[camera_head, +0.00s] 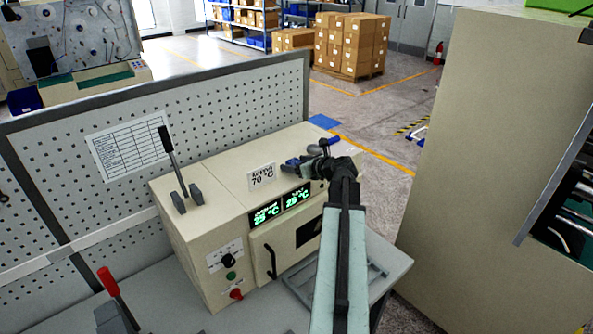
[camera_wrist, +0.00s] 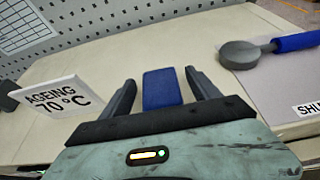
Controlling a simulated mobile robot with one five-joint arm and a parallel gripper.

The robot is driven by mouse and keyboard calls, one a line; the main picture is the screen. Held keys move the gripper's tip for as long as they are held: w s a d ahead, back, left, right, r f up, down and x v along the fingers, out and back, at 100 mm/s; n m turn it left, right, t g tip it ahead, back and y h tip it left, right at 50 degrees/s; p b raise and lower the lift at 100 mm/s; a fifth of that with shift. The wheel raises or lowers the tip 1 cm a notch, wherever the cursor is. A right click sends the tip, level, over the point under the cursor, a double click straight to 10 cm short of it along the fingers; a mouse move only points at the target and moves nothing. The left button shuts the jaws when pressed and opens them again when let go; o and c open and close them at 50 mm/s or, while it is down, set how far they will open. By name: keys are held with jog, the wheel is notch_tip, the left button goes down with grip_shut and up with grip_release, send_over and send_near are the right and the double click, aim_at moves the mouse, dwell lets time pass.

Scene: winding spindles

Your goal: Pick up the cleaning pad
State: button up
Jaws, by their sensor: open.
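A blue rectangular pad, which looks like the cleaning pad (camera_wrist: 162,88), lies on the cream top of the machine. In the wrist view it is between the two dark fingers of my gripper (camera_wrist: 160,82), with a gap visible on each side. My gripper is open. Its near end reaches to the gripper's dark palm edge, which may hide part of it. In the head view my gripper (camera_head: 312,168) is over the machine's back right top, and the pad is hard to make out there.
A tool with a grey round head and blue handle (camera_wrist: 252,52) lies to the right on a pale sheet. An "AGEING 70 °C" sign (camera_wrist: 48,97) stands to the left. The machine (camera_head: 205,240) has a black lever (camera_head: 169,155) on top. A perforated panel (camera_head: 220,110) rises behind.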

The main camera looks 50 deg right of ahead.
jog(key=shift+s+r, duration=0.1)
grip_shut()
jog(key=shift+r, duration=0.1)
